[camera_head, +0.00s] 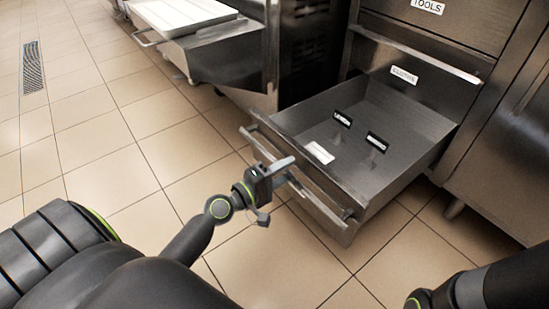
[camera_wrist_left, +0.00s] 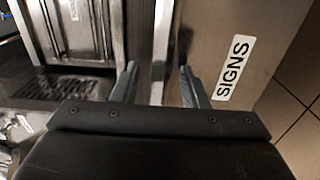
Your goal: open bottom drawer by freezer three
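The bottom drawer (camera_head: 375,175) is pulled well out of a steel cabinet in the head view. It holds two black labels and a white one. A bar handle (camera_head: 300,180) runs along its front. My left gripper (camera_head: 283,165) is at this handle. In the left wrist view the gripper (camera_wrist_left: 160,85) has its two fingers apart, with a steel bar between or just beyond them; contact cannot be told. A "SIGNS" label (camera_wrist_left: 233,68) is right of the fingers there. My right arm (camera_head: 480,290) shows at the lower right of the head view; its gripper is out of frame.
A drawer above, labelled "TOOLS" (camera_head: 427,6), is closed. A steel machine (camera_head: 290,45) stands left of the cabinet, with a white tray (camera_head: 180,12) on a shelf beside it. Tiled floor (camera_head: 110,140) is clear at left.

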